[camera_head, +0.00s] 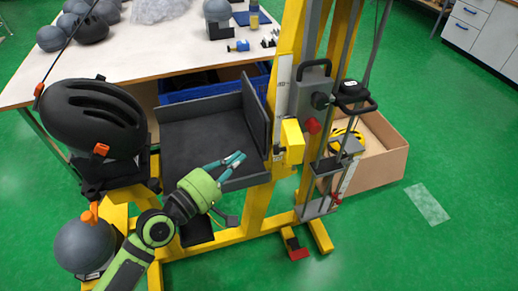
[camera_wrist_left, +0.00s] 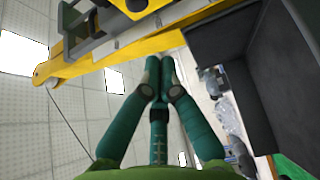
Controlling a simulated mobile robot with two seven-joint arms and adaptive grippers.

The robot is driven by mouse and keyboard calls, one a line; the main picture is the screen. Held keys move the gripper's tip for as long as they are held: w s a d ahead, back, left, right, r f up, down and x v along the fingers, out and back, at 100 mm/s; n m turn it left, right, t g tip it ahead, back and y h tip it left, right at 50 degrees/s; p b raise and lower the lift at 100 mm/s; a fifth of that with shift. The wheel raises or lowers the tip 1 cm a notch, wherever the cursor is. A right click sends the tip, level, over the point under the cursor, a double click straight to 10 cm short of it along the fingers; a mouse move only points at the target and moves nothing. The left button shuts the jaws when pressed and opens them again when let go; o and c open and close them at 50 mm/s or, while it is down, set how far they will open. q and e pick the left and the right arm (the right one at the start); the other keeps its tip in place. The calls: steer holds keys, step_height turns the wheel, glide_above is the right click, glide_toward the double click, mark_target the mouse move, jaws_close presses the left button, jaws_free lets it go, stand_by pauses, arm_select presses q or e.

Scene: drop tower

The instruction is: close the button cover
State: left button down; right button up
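A yellow box-like part (camera_head: 292,135), which looks like the button cover, is on the yellow tower post, right of the black tray. A small red part (camera_head: 313,126) sits beside its upper right. I cannot tell whether the cover is open or shut, and no button shows clearly. My left gripper (camera_head: 239,158) is over the right part of the tray, left of the yellow part and apart from it. In the left wrist view its teal fingers (camera_wrist_left: 160,66) meet at the tips with nothing between them. My right gripper is not in view.
The black tray (camera_head: 195,145) has raised walls at its back and right. A black helmet (camera_head: 92,118) on a head form stands at the left. Metal rails and the drop carriage (camera_head: 312,90) are right of the post. A cardboard box (camera_head: 385,165) stands behind the rails.

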mark_target(285, 142)
arm_select(q)
steer(key=shift+w+d+p, duration=0.3)
steer(key=shift+w+d, duration=0.05)
steer(key=shift+d, duration=0.55)
steer(key=shift+w+d+p, duration=0.35)
steer(key=shift+d, duration=0.6)
steer(key=shift+w+d+p, duration=0.3)
steer(key=shift+w+d, duration=0.05)
steer(key=shift+d, duration=0.55)
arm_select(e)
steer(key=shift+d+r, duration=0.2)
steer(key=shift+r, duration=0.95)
